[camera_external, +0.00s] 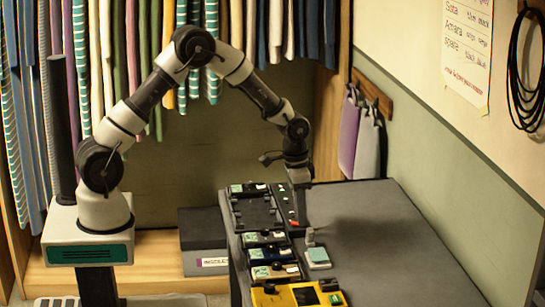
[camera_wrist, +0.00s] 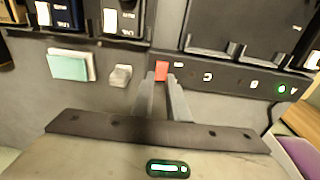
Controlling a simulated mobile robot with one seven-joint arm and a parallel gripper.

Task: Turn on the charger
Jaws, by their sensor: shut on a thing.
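The charger (camera_external: 235,215) is a long black unit with empty bays on the left part of the dark table. In the wrist view its front strip (camera_wrist: 222,78) carries a red switch (camera_wrist: 161,69), several small white marks and a lit green light (camera_wrist: 281,90). My gripper (camera_wrist: 161,78) points down at this strip, with its two fingertips close together on either side of the red switch, shut on it. The external view shows my gripper (camera_external: 299,218) low over the strip, beside a small red spot (camera_external: 294,222). The fingers partly hide the switch's lower edge.
More devices stand in a row: a black one (camera_external: 265,238), a blue one (camera_external: 272,254) and a yellow one (camera_external: 300,295). A pale green block (camera_external: 318,256) and a small grey piece (camera_external: 310,237) lie close by. The table's right side (camera_external: 400,250) is clear.

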